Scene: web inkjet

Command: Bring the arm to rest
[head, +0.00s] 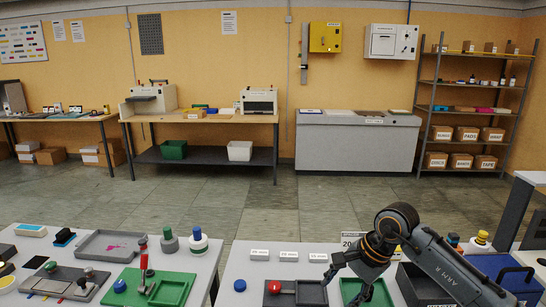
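My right arm (448,264) comes in from the lower right, bent at a dark joint, with "ARM R" on its link. My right gripper (343,286) hangs over the front table, above a green tray (378,293) and beside a grey block. Its fingers look spread, with nothing seen between them. My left arm and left gripper are not in view.
The left table holds a grey tray (88,244), a green board (126,296), and bottles with green and blue caps. On the right table are a red knob (274,287), white labelled blocks and a dark blue case (513,281). Open floor (265,223) lies beyond.

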